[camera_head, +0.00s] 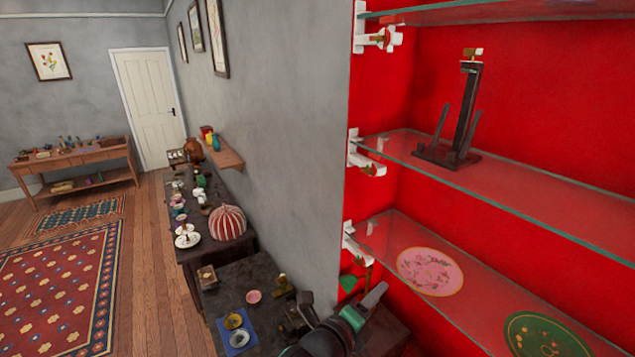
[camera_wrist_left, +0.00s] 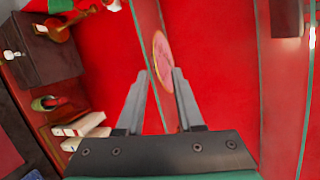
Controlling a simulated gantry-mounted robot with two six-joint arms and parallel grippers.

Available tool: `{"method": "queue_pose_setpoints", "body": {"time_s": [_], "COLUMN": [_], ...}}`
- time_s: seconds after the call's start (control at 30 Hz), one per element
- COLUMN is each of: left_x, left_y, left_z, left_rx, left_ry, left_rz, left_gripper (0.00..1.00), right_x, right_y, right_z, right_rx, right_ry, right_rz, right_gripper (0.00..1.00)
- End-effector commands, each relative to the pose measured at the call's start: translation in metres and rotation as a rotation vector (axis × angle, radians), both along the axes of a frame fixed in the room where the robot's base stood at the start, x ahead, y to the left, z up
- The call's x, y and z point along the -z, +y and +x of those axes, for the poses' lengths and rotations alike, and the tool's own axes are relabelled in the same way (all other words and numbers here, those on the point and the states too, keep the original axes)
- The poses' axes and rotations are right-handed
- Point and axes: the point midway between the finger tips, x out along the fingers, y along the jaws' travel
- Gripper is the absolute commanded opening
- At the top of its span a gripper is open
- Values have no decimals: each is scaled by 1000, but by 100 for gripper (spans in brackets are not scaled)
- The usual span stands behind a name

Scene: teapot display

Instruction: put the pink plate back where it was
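The pink plate (camera_head: 430,271) lies flat on the lower glass shelf (camera_head: 480,300) of the red cabinet. It also shows at a steep slant beyond the fingers in the left wrist view (camera_wrist_left: 161,55). My left gripper (camera_head: 376,293) is just left of the plate, near the shelf's left end. In the left wrist view its two fingers (camera_wrist_left: 159,72) stand apart with nothing held between them, and the right finger covers part of the plate. A dark plate stand (camera_head: 460,120) stands empty on the middle glass shelf (camera_head: 510,185). My right gripper is not in view.
A green plate (camera_head: 546,336) lies on the lower shelf to the right. White shelf brackets (camera_head: 366,153) stick out at the cabinet's left edge. Below on the left, a dark table (camera_head: 245,282) holds small items. The middle shelf is bare right of the stand.

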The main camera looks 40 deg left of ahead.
Motion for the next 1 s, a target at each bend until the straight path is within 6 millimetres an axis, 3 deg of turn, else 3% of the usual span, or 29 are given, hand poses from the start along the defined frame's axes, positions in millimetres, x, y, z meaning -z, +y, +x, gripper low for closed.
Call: {"method": "queue_pose_setpoints", "body": {"time_s": [0.07, 0.13, 0.23, 0.3, 0.4, 0.5, 0.6, 0.67, 1.0], "left_x": [-38, -91, -189, -255, -328, -372, -391, -396, -396], "left_y": [2, 4, 9, 13, 18, 22, 24, 25, 25], "left_z": [-1, -9, -38, -73, -130, -180, -209, -216, -217], "left_rx": [-24, -46, -26, 46, 211, 386, 501, 531, 535], "left_ry": [-69, -167, -346, -461, -569, -610, -613, -608, -605], "left_rz": [-116, -310, -703, -1003, -1382, -1650, -1792, -1830, -1840], "left_gripper": [36, 36, 36, 36, 36, 36, 36, 36, 36], "right_x": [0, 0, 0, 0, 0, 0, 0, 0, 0], "right_y": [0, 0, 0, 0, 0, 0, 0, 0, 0], "right_z": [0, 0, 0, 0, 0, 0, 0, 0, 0], "right_rx": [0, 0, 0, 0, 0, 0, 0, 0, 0], "right_ry": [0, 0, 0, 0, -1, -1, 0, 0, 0], "right_rz": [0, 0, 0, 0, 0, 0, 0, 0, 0], "right_gripper": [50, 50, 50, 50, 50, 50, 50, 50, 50]}}
